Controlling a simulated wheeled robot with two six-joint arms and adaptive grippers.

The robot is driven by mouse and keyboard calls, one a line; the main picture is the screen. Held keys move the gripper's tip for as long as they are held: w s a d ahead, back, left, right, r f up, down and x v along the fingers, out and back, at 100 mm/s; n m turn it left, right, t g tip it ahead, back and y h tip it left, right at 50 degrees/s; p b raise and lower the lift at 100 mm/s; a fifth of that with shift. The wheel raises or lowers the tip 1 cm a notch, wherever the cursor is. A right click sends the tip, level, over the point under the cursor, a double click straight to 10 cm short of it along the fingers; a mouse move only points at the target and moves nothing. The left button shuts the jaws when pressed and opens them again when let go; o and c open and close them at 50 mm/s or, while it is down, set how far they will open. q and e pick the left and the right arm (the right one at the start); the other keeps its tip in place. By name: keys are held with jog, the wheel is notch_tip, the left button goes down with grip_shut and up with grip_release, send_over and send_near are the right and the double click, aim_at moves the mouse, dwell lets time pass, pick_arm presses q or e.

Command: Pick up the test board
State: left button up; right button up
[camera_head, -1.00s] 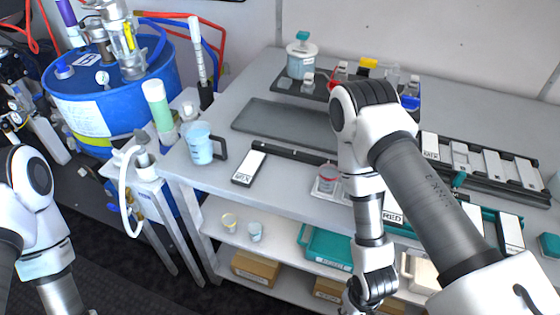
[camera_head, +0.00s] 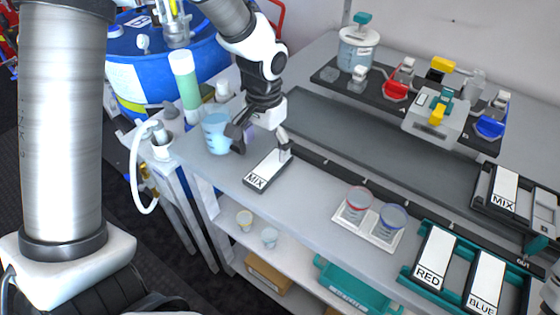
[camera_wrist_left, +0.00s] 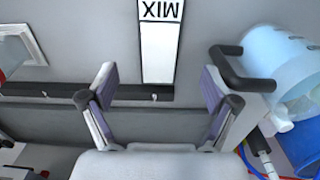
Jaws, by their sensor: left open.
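A flat white board labelled MIX (camera_head: 268,170) with a dark edge lies near the front edge of the grey bench; I take it to be the test board. It also shows upside down at the top of the left wrist view (camera_wrist_left: 160,50). My left gripper (camera_head: 261,147) is open and empty just above and behind the board. In the left wrist view the open fingers (camera_wrist_left: 160,82) sit apart, with the board between and beyond them. My right gripper is not in view.
A blue beaker with a black handle (camera_head: 217,132) stands close beside the left gripper. A dark rail (camera_head: 340,172) runs behind the board. Cups on a white tray (camera_head: 370,234), RED and BLUE boards (camera_head: 435,258) and another MIX board (camera_head: 504,188) lie to the right.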

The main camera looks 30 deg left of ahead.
aim_at(265, 171)
pick_arm(q)
jog(key=f, duration=0.2)
jog(key=s+f, duration=0.1)
jog(key=shift+s+f, duration=0.2)
jog(key=shift+f, duration=0.15)
jog(key=f, duration=0.1)
jog(key=w+f, duration=0.1)
jog(key=shift+f, duration=0.4)
jog(key=shift+s+r, duration=0.15)
jog(key=shift+s, duration=0.15)
jog(key=shift+c, duration=1.4)
jog(key=c, duration=1)
jog(key=shift+o, duration=0.2)
